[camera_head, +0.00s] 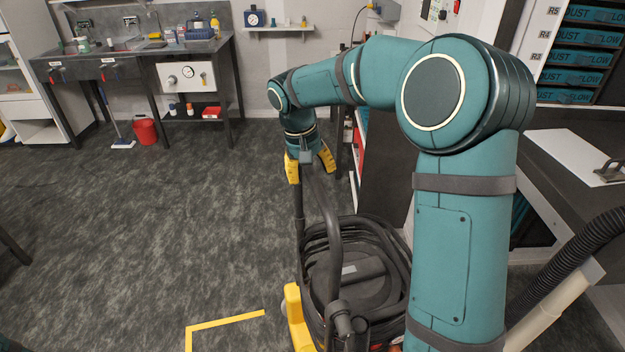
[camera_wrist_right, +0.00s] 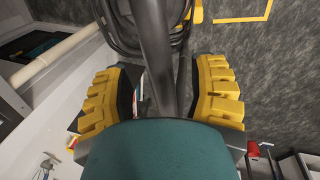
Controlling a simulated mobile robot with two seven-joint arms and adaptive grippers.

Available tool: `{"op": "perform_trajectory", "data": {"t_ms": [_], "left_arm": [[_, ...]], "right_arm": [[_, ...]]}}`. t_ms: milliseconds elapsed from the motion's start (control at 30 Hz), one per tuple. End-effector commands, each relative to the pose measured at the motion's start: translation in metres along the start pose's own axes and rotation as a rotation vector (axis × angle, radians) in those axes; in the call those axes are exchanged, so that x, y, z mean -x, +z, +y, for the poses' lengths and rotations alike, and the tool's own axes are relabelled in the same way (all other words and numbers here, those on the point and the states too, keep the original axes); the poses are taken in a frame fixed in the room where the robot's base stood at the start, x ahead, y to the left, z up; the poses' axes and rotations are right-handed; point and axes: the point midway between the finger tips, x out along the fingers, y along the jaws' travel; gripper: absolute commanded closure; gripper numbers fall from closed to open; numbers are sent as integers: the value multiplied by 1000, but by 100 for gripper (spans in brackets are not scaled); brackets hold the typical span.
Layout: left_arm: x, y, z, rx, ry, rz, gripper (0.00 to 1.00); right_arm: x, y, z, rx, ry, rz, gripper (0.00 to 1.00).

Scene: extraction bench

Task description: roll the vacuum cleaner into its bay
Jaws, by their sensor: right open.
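The vacuum cleaner (camera_head: 357,280) stands at the lower middle of the head view, dark-bodied with a coiled black hose and a yellow part at its base. Its dark upright handle (camera_head: 329,215) rises to my right gripper (camera_head: 310,164). The gripper's yellow fingers are open, one on each side of the handle. In the right wrist view the handle (camera_wrist_right: 155,60) runs between the spread fingers, with gaps beside it. A yellow floor line (camera_head: 225,322) forms a corner left of the vacuum; whether it marks the bay is unclear. My right arm hides part of the vacuum. My left gripper is out of view.
Open grey floor (camera_head: 190,220) lies left of the vacuum. A dark cabinet (camera_head: 385,185) stands close on its right. A red bucket (camera_head: 146,131), a mop (camera_head: 122,143) and a sink bench (camera_head: 130,60) are at the back left. A ribbed black hose (camera_head: 570,262) crosses the lower right.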

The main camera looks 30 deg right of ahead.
Motion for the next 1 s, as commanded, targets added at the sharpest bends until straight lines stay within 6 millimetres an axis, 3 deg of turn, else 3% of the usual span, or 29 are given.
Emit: {"op": "perform_trajectory", "data": {"t_ms": [200,500,667,700,1000], "left_arm": [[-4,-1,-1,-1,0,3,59],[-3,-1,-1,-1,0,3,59],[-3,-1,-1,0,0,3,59],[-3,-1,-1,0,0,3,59],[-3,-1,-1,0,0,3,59]], "right_arm": [[-16,0,0,0,0,0,43],[-17,0,0,0,0,0,40],[-16,0,0,0,0,0,96],[-16,0,0,0,0,0,100],[-17,0,0,1,0,-1,100]]}}
